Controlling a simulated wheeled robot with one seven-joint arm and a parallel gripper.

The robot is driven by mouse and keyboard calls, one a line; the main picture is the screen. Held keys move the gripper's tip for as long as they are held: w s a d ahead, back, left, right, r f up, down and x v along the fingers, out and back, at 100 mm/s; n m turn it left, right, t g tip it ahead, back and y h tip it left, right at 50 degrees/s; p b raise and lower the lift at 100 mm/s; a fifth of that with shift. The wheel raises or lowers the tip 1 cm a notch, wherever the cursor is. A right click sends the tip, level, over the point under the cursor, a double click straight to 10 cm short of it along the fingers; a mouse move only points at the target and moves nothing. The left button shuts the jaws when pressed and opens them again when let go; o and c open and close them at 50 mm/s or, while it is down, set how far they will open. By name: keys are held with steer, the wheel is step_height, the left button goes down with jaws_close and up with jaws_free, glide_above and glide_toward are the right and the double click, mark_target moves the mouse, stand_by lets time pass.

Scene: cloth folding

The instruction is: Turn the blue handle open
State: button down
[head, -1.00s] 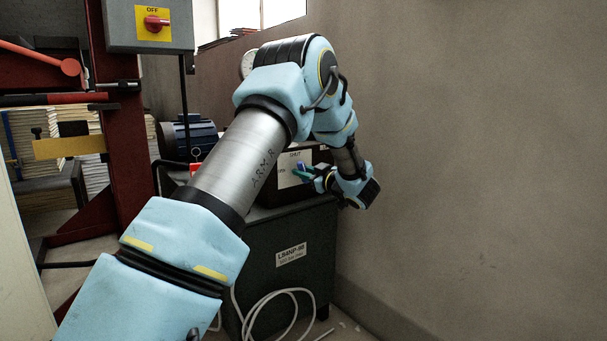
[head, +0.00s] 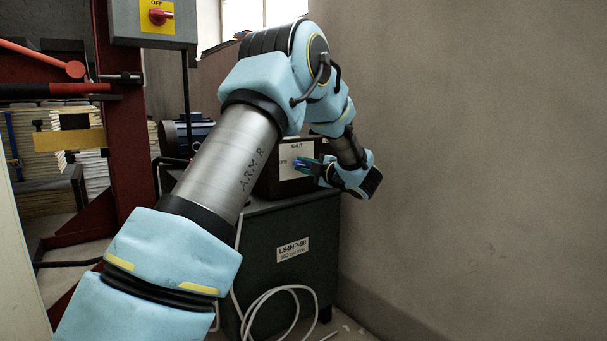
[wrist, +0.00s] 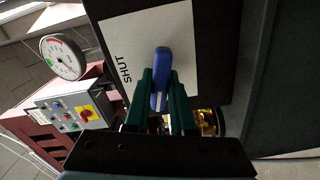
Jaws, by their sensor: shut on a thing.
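The blue handle (wrist: 161,75) stands out from a white plate (wrist: 120,45) marked SHUT on the front of a dark box. In the wrist view it lies between the two green fingers of my gripper (wrist: 161,100), which are shut on it. Its far end shows past the fingertips. In the head view my gripper (head: 308,164) reaches the plate from the right, and the handle (head: 297,163) shows small at the fingertips. A second, small word shows at the plate's left edge. The handle's pivot cannot be made out.
The dark box (head: 268,184) sits on a green cabinet (head: 262,250) close to the wall on the right (head: 460,150). A white cable (head: 275,293) hangs at the cabinet's front. A gauge (wrist: 63,57) and a control box (wrist: 75,112) show in the wrist view.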

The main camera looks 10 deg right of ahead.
steer(key=shift+f+n+b, duration=0.25)
steer(key=shift+n+b, duration=1.1)
steer(key=shift+n, duration=0.15)
steer(key=c, duration=0.8)
jaws_free()
steer(key=shift+o, duration=0.2)
steer(key=shift+r, duration=0.1)
steer(key=p+v, duration=0.3)
steer(key=v, duration=0.8)
